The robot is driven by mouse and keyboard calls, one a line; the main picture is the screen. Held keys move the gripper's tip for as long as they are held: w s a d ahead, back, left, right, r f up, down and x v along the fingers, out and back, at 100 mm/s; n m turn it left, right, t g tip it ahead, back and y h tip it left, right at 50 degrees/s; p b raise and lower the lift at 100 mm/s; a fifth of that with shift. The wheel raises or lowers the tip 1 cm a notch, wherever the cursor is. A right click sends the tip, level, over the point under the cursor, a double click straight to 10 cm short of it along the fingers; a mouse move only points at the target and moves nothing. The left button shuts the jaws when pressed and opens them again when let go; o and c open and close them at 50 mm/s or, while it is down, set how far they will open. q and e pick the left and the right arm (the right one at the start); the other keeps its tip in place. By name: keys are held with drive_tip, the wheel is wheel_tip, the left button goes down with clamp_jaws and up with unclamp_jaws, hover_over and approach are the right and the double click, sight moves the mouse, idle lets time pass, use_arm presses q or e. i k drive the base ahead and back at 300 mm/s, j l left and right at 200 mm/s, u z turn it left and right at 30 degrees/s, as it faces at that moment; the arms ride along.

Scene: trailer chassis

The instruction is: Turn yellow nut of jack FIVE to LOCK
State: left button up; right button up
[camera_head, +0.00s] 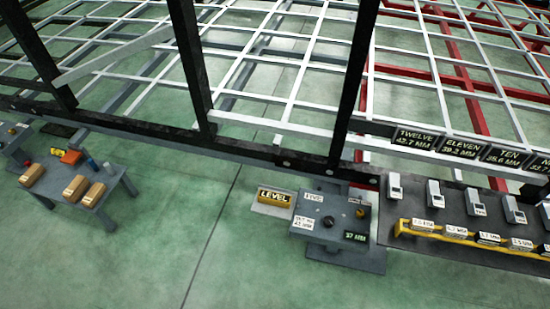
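I see no label reading FIVE and can make out no yellow nut on a jack in the head view. Black signs on the frame at the right read TWELVE (415,139), ELEVEN (460,148) and TEN (506,157), each with a value in MM. A further sign is cut off at the right edge. Neither of my grippers is in view.
A grey stand (332,222) with knobs and a 37 MM display is at the centre, beside a yellow LEVEL block (274,197). A yellow rail (470,240) fronts grey devices at right. A bench (75,180) holds boxes at left. Green floor (190,240) is clear between.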

sight(360, 214)
drive_tip(key=z, duration=0.9)
